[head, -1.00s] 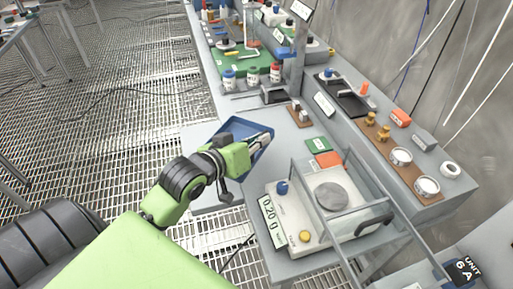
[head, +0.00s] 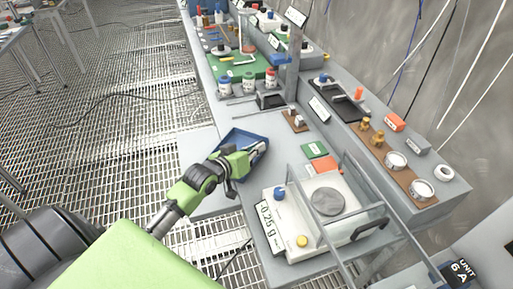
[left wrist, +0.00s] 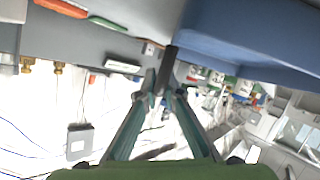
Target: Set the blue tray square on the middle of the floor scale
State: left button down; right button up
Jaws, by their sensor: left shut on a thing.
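The blue tray (head: 238,135) is a shallow box over the bench edge in the head view, tilted in the picture. My left gripper (head: 260,152) is shut on its near right side and hides part of it. In the left wrist view the tray (left wrist: 250,35) fills the upper right, and my gripper's fingertips (left wrist: 160,90) close on a dark upright part, seemingly the tray's. A pale grey flat plate (head: 203,150), perhaps the floor scale, lies left of the bench, beside and partly below the tray. I cannot tell how high the tray is. My right gripper is not seen.
A bench balance (head: 327,202) with clear shields and a display reading about -0.25 g stands near the tray. Grating floor (head: 130,110) lies open at left.

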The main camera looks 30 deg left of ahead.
pick_arm(q)
jog(key=c, duration=2.2)
grip_release()
jog(key=shift+f, duration=0.1)
jog(key=shift+s, duration=0.1)
